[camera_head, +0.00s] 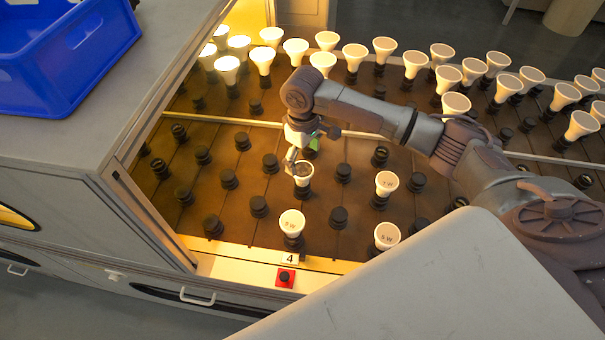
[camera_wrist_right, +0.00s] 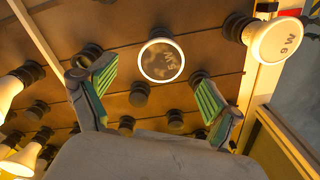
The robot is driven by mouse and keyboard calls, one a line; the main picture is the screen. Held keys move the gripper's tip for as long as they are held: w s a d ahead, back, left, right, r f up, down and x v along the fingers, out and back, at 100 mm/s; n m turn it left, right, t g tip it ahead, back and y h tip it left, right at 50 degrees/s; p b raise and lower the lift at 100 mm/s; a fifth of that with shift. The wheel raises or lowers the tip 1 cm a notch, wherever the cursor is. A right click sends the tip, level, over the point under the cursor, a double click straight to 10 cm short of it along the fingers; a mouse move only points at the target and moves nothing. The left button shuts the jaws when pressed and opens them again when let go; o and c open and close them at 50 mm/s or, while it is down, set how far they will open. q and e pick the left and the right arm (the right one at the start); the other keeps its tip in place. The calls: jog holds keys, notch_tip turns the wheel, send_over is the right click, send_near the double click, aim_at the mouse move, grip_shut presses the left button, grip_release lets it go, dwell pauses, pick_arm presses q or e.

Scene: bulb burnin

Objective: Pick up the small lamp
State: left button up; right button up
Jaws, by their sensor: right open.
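My right gripper (camera_head: 300,156) points down over a white lamp (camera_head: 302,175) standing in a dark socket on the brown rack. In the right wrist view the gripper (camera_wrist_right: 153,74) is open. The lamp's round, marked face (camera_wrist_right: 161,60) lies between and beyond the fingertips, with no contact visible. Other white lamps with printed faces stand nearby: one in front (camera_head: 291,223), one at front right (camera_head: 387,236) and one to the right (camera_head: 387,183). A lamp with a printed face (camera_wrist_right: 277,40) also shows at the wrist view's right. My left gripper is out of view.
Many black sockets (camera_head: 258,206) surround the lamp, several empty. Rows of lamps (camera_head: 383,50) stand behind a pale rail (camera_head: 222,119), the left ones glowing. A blue crate (camera_head: 65,55) sits on the cabinet at left.

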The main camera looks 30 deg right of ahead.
aim_at(304, 170)
jog(key=shift+s+f, duration=0.1)
jog(key=shift+f, duration=0.25)
jog(key=f, duration=0.1)
jog(key=f+p, duration=0.1)
jog(key=f, duration=0.1)
jog(key=shift+s+f, duration=0.2)
jog(key=shift+f, duration=0.55)
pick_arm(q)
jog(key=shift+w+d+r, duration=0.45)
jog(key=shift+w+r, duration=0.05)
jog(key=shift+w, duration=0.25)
pick_arm(e)
jog(key=shift+c, duration=1.2)
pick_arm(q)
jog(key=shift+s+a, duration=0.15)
pick_arm(e)
jog(key=c, duration=1)
jog(key=shift+r, duration=0.1)
